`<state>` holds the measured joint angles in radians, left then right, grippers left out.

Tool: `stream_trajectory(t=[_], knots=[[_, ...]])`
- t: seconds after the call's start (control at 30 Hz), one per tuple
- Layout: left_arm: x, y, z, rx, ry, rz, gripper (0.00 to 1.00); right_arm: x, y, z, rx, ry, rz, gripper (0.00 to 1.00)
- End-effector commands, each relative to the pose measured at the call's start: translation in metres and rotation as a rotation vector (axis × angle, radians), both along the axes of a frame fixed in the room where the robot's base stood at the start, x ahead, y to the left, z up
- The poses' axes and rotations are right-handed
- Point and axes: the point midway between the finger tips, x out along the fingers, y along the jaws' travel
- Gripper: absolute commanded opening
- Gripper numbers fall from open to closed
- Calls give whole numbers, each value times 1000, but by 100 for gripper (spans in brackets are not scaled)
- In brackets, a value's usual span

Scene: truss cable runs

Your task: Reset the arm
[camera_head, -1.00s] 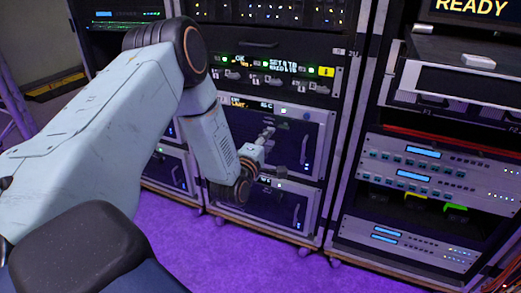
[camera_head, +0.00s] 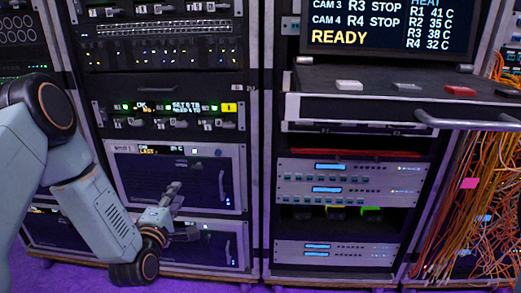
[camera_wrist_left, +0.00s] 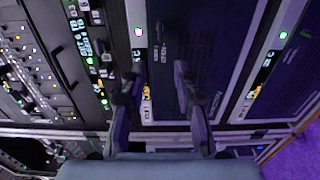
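My left arm (camera_head: 75,185) comes in from the left, pale blue-grey with dark joints. My left gripper (camera_head: 173,195) is in front of the rack's lower dark-fronted unit (camera_head: 178,172). In the left wrist view the two dark fingers (camera_wrist_left: 157,85) stand apart with nothing between them, and rack fronts show behind. I cannot tell whether the fingers touch the rack. My right arm and gripper are not in view.
A middle rack holds a screen reading READY (camera_head: 388,22), a pull-out shelf (camera_head: 400,105) with a handle, and switch units (camera_head: 350,182). Orange cables (camera_head: 470,200) hang at the right. A purple floor (camera_head: 60,278) shows at the bottom left.

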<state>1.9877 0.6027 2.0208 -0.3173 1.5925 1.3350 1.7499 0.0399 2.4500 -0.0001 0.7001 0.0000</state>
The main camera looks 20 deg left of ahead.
Motion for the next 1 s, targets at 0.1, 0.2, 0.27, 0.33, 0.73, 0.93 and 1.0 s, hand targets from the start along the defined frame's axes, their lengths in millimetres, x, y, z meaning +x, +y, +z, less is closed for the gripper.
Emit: stream_trajectory(t=[0.1, 0.2, 0.27, 0.33, 0.73, 0.93, 1.0], knots=[[0, 0, -1, 25, 9, -1, 31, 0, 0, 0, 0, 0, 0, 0], [0, -2, -10, 117, 75, -10, 31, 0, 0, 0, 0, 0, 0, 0], [-4, -4, -25, 198, 165, -23, 31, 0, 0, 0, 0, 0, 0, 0], [-14, -13, -49, 303, 300, -62, 31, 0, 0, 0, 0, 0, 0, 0], [-178, -126, -189, 876, 1052, -769, 31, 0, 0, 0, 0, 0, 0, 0], [-272, -155, -213, 1000, 1245, -1111, 31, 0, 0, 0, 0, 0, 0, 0], [-300, -160, -215, 1019, 1293, -1197, 31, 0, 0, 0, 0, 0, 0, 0]])
